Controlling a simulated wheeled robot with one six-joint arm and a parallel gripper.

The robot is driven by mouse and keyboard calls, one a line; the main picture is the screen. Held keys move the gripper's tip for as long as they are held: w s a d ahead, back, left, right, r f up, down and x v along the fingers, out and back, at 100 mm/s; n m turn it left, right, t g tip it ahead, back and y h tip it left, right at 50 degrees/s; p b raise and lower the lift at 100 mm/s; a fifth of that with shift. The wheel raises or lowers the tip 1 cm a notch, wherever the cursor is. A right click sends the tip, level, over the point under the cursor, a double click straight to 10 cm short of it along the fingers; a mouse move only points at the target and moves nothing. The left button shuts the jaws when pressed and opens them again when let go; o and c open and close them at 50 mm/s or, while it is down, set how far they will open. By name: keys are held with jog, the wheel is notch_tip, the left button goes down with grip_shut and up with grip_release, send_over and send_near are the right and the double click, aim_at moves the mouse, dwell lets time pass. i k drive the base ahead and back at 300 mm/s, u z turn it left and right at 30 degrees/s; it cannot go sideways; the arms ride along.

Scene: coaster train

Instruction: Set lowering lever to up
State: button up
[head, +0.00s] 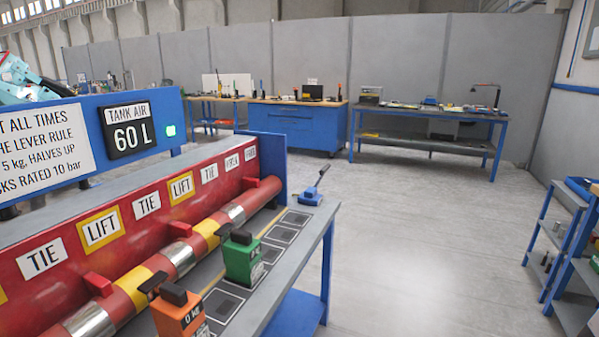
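A small blue lever unit (310,198) stands at the far end of the grey bench, near its right corner. Its thin handle rises from the base and leans up to the right, ending in a dark grip (323,172). This may be the lowering lever; no label on it is readable. My gripper is not in view, so its state does not show.
The bench (296,234) carries a red pipe (130,290), a green block (242,260) and an orange block (178,315). A tank air display (127,130) reads 60 L. Open floor (420,240) lies to the right, before a blue shelf (550,245).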

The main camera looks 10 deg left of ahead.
aim_at(324, 170)
jog(key=u, duration=0.55)
jog(key=i, duration=1)
jog(key=z, duration=0.05)
jog(key=k, duration=1.15)
jog(key=z, duration=1)
jog(key=i, duration=0.8)
jog(key=u, duration=0.45)
jog(key=i, duration=0.55)
jog(key=u, duration=0.85)
jog(key=i, duration=0.4)
jog(key=u, duration=0.05)
